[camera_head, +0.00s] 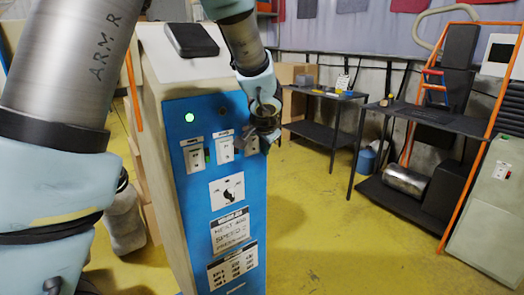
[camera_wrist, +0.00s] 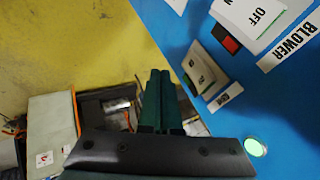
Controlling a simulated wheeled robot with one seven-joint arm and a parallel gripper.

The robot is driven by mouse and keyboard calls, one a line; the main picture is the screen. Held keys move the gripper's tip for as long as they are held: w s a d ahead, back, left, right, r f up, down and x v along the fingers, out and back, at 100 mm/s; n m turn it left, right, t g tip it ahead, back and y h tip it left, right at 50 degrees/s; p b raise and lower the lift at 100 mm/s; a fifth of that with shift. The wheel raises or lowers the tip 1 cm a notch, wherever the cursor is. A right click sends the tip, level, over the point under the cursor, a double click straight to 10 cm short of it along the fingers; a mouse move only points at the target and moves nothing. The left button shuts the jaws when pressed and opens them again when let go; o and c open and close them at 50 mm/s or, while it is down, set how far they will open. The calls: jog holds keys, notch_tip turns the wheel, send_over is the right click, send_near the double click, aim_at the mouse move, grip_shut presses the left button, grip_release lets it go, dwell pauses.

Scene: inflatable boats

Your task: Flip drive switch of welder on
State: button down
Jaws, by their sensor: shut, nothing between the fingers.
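The welder is a pale cabinet with a blue front panel (camera_head: 232,205), standing upright at the centre of the head view. Its upper panel carries a left switch (camera_head: 195,157), a middle switch (camera_head: 224,148) and a partly covered right switch (camera_head: 250,142). Their labels are too small to read there, so I cannot tell which is the drive switch. My gripper (camera_head: 264,136) is in front of the panel's upper right. In the wrist view its dark green fingers (camera_wrist: 160,100) are together and empty, beside a pale switch (camera_wrist: 203,70). Contact cannot be told.
The wrist view shows a BLOWER label (camera_wrist: 290,44) by another switch marked OFF, and a lit green lamp (camera_wrist: 255,147). A lit green lamp (camera_head: 189,117) also shows in the head view. Dark tables (camera_head: 335,95) stand behind, right. Yellow floor (camera_head: 320,215) right of the welder is clear.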

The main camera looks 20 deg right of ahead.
jog(key=s+v, duration=0.1)
jog(key=v, duration=0.8)
jog(key=shift+f+b, duration=0.35)
